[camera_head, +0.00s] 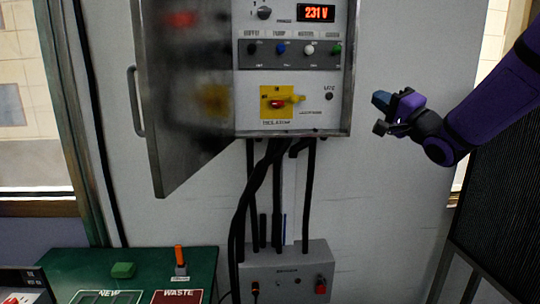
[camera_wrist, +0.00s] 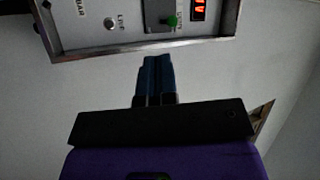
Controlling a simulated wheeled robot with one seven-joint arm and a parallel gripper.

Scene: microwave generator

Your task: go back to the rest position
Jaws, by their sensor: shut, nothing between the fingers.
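My gripper (camera_head: 381,101) is at the right in the head view, at the end of my purple arm. It is apart from the open control cabinet (camera_head: 344,100) and to the right of it. In the wrist view the blue fingers (camera_wrist: 154,77) are together, with nothing between them.
The cabinet door (camera_head: 185,90) stands open to the left. The display (camera_head: 316,13) reads 231 V, above a yellow-backed red switch (camera_head: 278,103). Black cables run down to a grey box (camera_head: 290,270).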

